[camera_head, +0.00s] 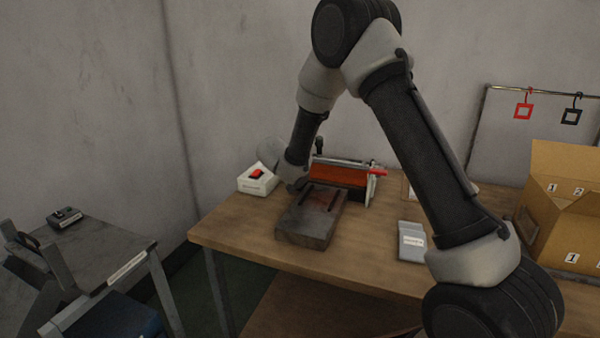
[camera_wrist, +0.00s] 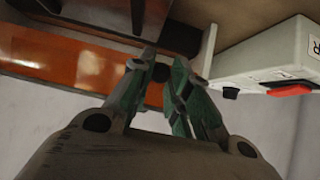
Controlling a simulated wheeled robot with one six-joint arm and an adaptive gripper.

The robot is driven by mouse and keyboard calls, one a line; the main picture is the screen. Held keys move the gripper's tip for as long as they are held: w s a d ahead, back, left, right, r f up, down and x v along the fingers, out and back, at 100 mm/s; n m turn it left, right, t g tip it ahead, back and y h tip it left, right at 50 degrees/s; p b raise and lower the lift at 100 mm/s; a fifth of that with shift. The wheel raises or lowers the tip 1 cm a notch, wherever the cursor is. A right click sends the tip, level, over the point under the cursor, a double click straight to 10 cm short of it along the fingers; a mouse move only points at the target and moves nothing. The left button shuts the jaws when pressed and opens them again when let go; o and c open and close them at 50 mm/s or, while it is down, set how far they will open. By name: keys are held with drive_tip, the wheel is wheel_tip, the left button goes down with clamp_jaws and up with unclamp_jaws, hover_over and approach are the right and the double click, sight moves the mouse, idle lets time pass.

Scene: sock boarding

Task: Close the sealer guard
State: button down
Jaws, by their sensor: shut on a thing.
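The sealer guard (camera_head: 338,179) is an orange see-through panel on the sealer, at the back of the wooden table. In the wrist view the orange guard (camera_wrist: 65,55) fills the upper left. My gripper (camera_wrist: 158,68) has its green-padded fingers close together at the guard's end, shut on a small dark part there. The fingers hide most of the contact. In the head view my wrist is at the left end of the sealer, and the fingertips cannot be made out. A red handle (camera_head: 377,172) sticks out at the sealer's right end.
A white box with a red switch (camera_head: 257,178) stands left of the sealer, close beside my gripper. Grey packets (camera_head: 411,240) and a cardboard box (camera_head: 560,205) are to the right. A side table (camera_head: 90,250) stands at far left.

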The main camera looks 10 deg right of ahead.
drive_tip(key=shift+f+t+h, duration=0.4)
drive_tip(key=shift+f+t, duration=0.15)
drive_tip(key=shift+t, duration=0.05)
drive_tip(key=shift+d, duration=0.1)
drive_tip(key=c, duration=1.5)
unclamp_jaws()
drive_tip(key=shift+f, duration=0.1)
drive_tip(key=shift+o, duration=1)
drive_tip(key=shift+w+r, duration=0.1)
drive_tip(key=shift+r, duration=0.1)
drive_tip(key=v, duration=1.2)
